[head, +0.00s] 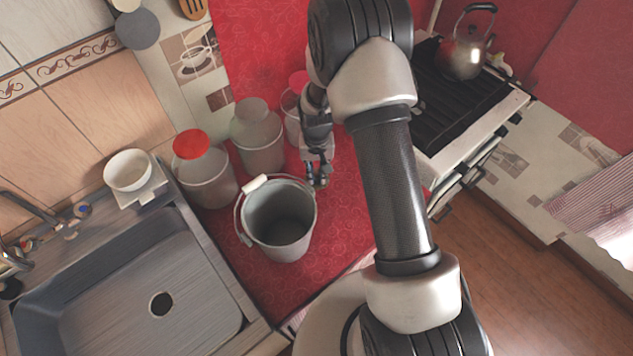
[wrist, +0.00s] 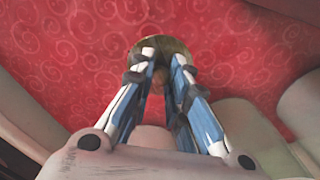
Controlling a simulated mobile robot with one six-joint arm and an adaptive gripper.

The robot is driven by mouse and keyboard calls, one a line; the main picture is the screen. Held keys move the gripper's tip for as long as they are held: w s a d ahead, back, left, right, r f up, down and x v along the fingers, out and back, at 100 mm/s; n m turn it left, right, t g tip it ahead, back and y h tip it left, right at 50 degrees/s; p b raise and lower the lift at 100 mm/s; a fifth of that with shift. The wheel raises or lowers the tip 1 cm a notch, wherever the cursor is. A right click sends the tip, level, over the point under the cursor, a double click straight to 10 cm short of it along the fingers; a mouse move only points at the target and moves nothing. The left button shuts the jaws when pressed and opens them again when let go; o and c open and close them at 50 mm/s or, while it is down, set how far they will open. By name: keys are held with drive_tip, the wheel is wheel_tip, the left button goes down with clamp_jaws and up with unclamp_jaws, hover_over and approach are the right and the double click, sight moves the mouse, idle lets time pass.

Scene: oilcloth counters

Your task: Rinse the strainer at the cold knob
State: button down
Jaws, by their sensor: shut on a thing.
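My gripper (head: 318,182) is low over the red counter, just right of the grey bucket. In the wrist view its fingers (wrist: 165,75) are shut on a small round brownish metal piece, which I take to be the strainer (wrist: 174,46). It is partly hidden by the fingertips. The sink (head: 110,285) is at the lower left of the head view, with a dark round drain hole. The tap (head: 35,208) stands at its back left edge. A bluish knob (head: 83,210) and a red knob (head: 29,245) show near it; the bluish one looks like the cold knob.
The grey bucket (head: 262,243) stands between my gripper and the sink. Behind it are a red-lidded jar (head: 206,180), a grey-lidded jar (head: 259,145) and another red-lidded jar (head: 291,118). A white bowl (head: 128,172) sits behind the sink. A stove with a kettle (head: 465,55) is at right.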

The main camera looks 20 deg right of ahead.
sight(316, 176)
drive_tip(key=shift+f+b, duration=0.5)
drive_tip(key=shift+f, duration=1.75)
drive_tip(key=shift+f, duration=0.15)
drive_tip(key=c, duration=1.5)
unclamp_jaws()
drive_tip(key=shift+c, duration=0.2)
